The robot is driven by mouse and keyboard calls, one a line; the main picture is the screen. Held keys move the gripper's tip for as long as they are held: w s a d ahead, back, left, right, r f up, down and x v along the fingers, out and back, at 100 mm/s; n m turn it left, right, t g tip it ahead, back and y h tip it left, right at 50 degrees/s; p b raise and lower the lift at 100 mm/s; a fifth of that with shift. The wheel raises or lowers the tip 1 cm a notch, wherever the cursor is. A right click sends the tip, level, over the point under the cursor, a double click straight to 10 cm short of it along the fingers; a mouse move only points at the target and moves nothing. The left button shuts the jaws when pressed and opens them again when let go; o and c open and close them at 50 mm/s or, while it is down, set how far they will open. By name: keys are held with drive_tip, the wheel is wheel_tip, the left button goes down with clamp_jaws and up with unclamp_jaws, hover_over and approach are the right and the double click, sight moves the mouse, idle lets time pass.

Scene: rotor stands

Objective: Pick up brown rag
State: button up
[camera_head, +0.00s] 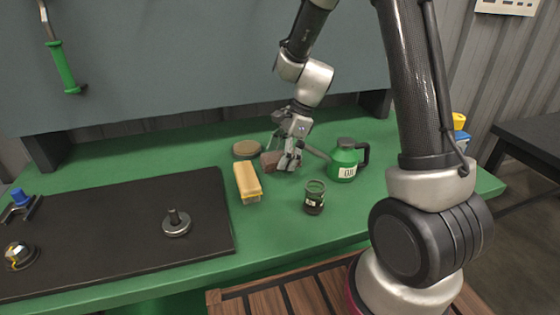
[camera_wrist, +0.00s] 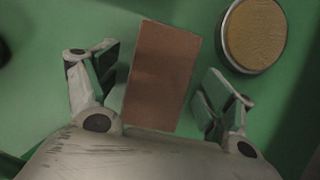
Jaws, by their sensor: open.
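The brown rag (camera_wrist: 162,75) is a flat-looking reddish-brown rectangle on the green tabletop. In the wrist view it lies slightly tilted between the two spread fingers of my gripper (camera_wrist: 152,88), with green showing on both sides, and its near end is at the edge of my gripper body. In the head view the rag (camera_head: 270,161) shows partly at the left of my gripper (camera_head: 283,163), which hides the rest of it. My gripper is open, pointing down close to the table, and holds nothing.
A round tan-topped tin (camera_head: 246,149) stands close by, also in the wrist view (camera_wrist: 253,36). A black mat (camera_head: 110,233) with metal parts covers the left side.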

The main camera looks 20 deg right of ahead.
drive_tip(key=c, duration=1.1)
wheel_tip(320, 180, up, 10)
